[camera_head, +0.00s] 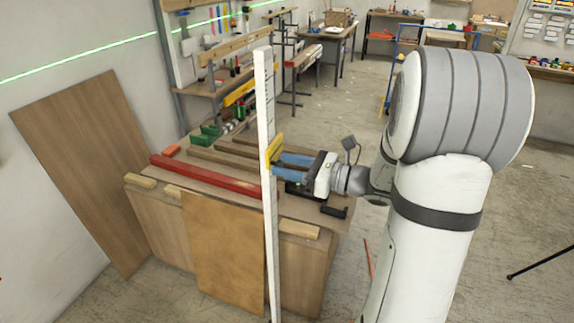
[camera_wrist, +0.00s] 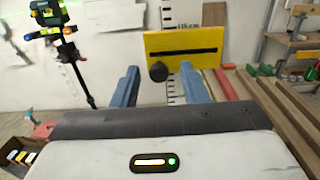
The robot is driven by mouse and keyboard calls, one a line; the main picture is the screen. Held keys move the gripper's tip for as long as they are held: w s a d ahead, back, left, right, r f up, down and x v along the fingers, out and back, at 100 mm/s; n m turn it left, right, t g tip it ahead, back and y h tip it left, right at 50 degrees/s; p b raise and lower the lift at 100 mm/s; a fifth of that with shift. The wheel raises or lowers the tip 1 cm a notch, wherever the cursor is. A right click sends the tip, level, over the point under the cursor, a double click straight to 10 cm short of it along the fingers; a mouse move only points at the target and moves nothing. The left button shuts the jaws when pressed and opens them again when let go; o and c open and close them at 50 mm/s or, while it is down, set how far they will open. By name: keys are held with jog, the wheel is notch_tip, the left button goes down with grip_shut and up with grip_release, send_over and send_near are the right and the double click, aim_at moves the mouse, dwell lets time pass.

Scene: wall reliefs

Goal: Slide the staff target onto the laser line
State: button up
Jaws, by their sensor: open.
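The tall white staff (camera_head: 266,215) with dark graduations stands upright at the bench's front. The yellow target (camera_head: 273,149) sits on it around mid-height. In the wrist view the target (camera_wrist: 205,42) is a yellow plate with a black horizontal band and a round dark knob (camera_wrist: 158,72) at its lower left. The green laser line (camera_head: 85,62) crosses the wall, higher in the head view than the target. My gripper (camera_head: 283,163) is open, its blue fingers pointing at the target. In the wrist view my gripper (camera_wrist: 158,76) has the knob between its fingertips; contact cannot be told.
The wooden bench (camera_head: 325,222) carries a red beam (camera_head: 205,177) and several timber lengths. A brown board (camera_head: 80,165) leans on the left wall. In the wrist view, a tripod device (camera_wrist: 58,22) stands left. Floor behind the bench is open.

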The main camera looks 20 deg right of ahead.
jog(key=shift+c, duration=0.3)
grip_shut()
notch_tip(320, 180, up, 6)
jog(key=p, duration=0.4)
jog(key=shift+f, duration=0.15)
jog(key=shift+o, duration=0.3)
grip_release()
